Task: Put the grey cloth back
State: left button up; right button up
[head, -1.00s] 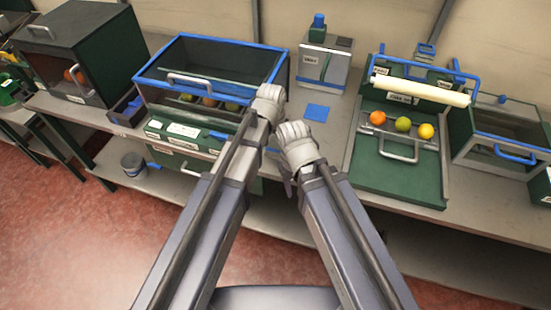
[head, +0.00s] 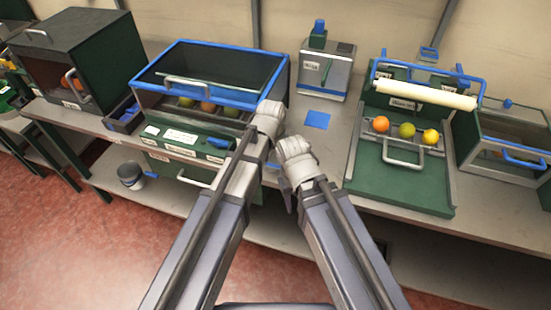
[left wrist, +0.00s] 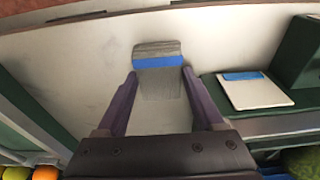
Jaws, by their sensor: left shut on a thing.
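My left gripper (left wrist: 158,72) is shut on a small grey cloth (left wrist: 158,48); a blue band shows across it between the fingers in the left wrist view. In the head view my left gripper (head: 268,118) is in front of the right front corner of the blue-rimmed box, and its fingertips and the cloth are hidden there. My right gripper (head: 297,160) is close beside it, to the right and nearer to me; its fingers cannot be made out. A flat blue square (head: 316,119) lies bare on the bench, right of and beyond my left gripper.
The blue-rimmed box (head: 170,52) with fruit inside stands left of my grippers. A grey machine (head: 325,70) stands behind the blue square. A green tray (head: 400,188) with several fruits is at right. A dark cabinet (head: 85,50) is far left. Bench around the blue square is clear.

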aim_at(274, 165)
pick_arm(q)
jog(key=o, duration=1.2)
jog(key=shift+f, duration=0.1)
jog(key=shift+r, duration=0.2)
notch_tip(274, 165, up, 12)
jog(key=s+p, duration=0.1)
jog(key=p, duration=1.1)
jog(key=shift+s+a, duration=0.3)
jog(key=shift+s, duration=0.05)
jog(key=shift+f, duration=0.1)
